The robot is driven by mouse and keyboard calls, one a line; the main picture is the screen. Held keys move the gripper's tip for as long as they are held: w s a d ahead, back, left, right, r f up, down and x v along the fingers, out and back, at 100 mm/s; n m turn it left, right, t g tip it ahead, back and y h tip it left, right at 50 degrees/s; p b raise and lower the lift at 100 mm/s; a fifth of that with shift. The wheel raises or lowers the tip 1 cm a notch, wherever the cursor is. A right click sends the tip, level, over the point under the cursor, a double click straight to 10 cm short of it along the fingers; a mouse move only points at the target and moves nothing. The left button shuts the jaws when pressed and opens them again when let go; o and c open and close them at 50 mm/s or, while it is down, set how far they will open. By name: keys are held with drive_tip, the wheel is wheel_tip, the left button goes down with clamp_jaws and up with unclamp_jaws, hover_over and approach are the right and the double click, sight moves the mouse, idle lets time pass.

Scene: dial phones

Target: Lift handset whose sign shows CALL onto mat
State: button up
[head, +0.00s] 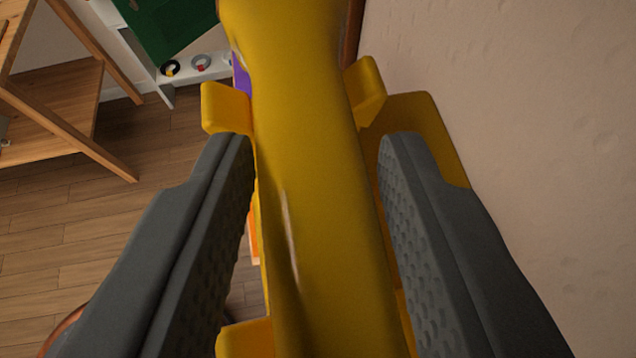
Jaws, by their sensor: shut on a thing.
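A yellow handset (305,210) fills the middle of the head view and runs from the top edge to the bottom edge. My gripper (318,145) has one grey ridged finger on each side of it and is shut on it. Yellow prongs of a phone body (225,108) show on both sides of the handset. The handset appears to lie between them; I cannot tell whether it touches the cradle. No sign lettering and no mat are in view.
A pale textured wall (520,110) stands close on the right. A wooden shelf unit (55,110) is at the left. A green board (165,25) and a white ledge (195,75) with small rings are at the back. Wooden floor (60,230) lies below.

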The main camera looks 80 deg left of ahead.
sight(287, 232)
drive_tip(key=shift+r, duration=1.75)
clamp_jaws()
drive_tip(key=shift+s, duration=0.35)
drive_tip(key=s+a, duration=0.1)
drive_tip(key=s, duration=4.3)
drive_tip(key=shift+s+a, duration=0.2)
drive_tip(key=shift+a, duration=0.1)
